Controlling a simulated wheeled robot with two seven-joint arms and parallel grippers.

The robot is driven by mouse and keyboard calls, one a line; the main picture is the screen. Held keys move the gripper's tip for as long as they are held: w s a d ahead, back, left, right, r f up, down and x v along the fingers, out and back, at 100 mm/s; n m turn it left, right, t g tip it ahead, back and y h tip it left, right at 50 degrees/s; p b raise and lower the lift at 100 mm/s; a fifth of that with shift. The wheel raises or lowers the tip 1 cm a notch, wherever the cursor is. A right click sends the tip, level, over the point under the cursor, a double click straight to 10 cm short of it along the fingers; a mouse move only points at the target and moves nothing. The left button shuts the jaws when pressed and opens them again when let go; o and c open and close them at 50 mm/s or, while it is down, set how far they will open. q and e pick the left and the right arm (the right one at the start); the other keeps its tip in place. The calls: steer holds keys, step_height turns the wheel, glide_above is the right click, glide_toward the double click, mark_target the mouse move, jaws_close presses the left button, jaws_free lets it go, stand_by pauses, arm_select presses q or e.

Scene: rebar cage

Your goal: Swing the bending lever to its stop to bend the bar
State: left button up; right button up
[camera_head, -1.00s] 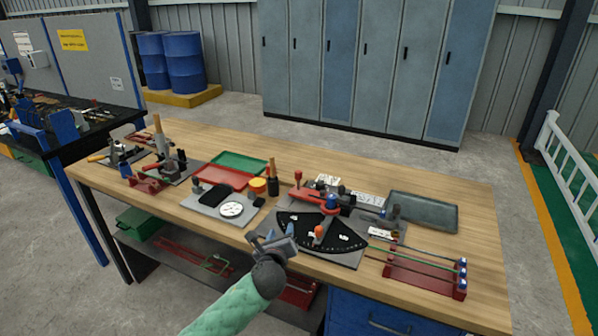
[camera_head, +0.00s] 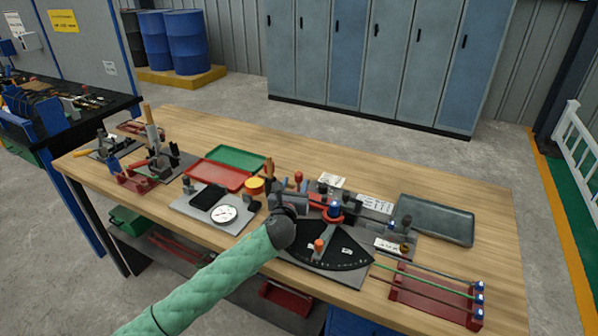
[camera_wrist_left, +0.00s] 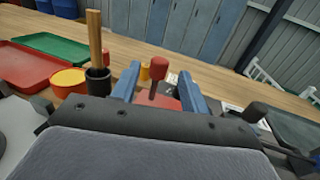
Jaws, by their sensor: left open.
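The bending lever is red with an upright red knob (camera_head: 298,178); it sits on the bender, whose black fan-shaped scale plate (camera_head: 335,248) lies below a blue-topped pivot (camera_head: 335,210). My left gripper (camera_head: 293,192) is at the lever's left end, partly covering it. In the left wrist view the knob (camera_wrist_left: 158,68) stands between the two blue open fingers, with no clear contact visible. The knob's post and part of the red arm (camera_wrist_left: 165,102) show below it. I cannot make out a bar seated in the bender. My right gripper is out of view.
A red rack (camera_head: 435,300) with several bars stands right of the bender. A grey tray (camera_head: 435,218) lies behind it.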

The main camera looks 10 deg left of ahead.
mark_target(298, 177)
arm_select(q)
steer(key=shift+w+p, duration=0.65)
steer(key=shift+w, duration=2.25)
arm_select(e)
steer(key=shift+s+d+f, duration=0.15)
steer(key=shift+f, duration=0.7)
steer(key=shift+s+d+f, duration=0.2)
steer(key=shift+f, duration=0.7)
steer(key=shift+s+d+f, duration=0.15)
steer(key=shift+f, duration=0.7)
arm_select(q)
jaws_close()
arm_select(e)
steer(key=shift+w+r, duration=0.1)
